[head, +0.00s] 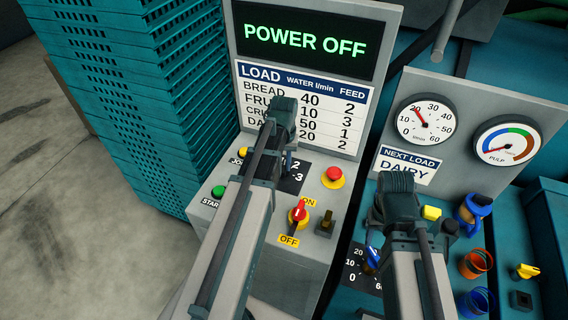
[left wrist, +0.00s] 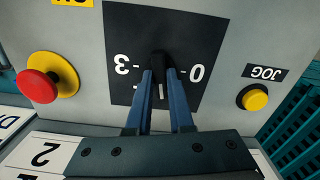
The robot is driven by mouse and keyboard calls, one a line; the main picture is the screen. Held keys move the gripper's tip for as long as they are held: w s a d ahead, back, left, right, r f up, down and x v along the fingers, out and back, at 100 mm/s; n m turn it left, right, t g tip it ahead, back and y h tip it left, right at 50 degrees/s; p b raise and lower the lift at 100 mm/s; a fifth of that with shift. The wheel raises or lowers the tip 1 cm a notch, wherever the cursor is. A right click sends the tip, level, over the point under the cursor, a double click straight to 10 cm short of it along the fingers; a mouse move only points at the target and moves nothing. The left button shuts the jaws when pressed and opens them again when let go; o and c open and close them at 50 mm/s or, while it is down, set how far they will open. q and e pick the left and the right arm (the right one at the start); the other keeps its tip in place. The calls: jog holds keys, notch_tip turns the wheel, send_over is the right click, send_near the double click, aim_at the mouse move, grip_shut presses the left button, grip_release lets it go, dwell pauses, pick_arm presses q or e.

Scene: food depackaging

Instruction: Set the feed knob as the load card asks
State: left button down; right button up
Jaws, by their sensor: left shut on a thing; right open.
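The black feed knob (left wrist: 158,66) sits on a black dial plate (left wrist: 205,35) that shows upside down in the left wrist view. My left gripper (left wrist: 162,82) is shut on it, one blue finger on each side. The knob's white line points down in that view, between 3 and 0; the numbers there are hidden by the fingers. In the head view my left gripper (head: 282,150) covers most of the dial. The load card (head: 405,167) reads DAIRY. The load table (head: 300,108) gives feed 2 in its last row. My right gripper (head: 374,257) is open over the lower right panel.
The screen (head: 305,42) reads POWER OFF. A red-handled switch (head: 298,214), a red stop button (head: 333,176) and a green start button (head: 218,191) are near my left arm. Two gauges (head: 425,120) stand at the right. Teal stacked crates (head: 140,90) rise at the left.

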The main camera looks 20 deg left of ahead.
aim_at(284, 166)
pick_arm(q)
jog(key=m, duration=0.4)
jog(key=shift+m, duration=2.3)
jog(key=c, duration=0.8)
grip_release()
jog(key=shift+r, duration=0.15)
pick_arm(e)
jog(key=shift+r, duration=0.1)
pick_arm(q)
notch_tip(284, 166, up, 14)
jog(key=p, duration=1.4)
jog(key=shift+f, duration=0.2)
pick_arm(e)
notch_tip(284, 166, up, 14)
jog(key=shift+f, duration=0.2)
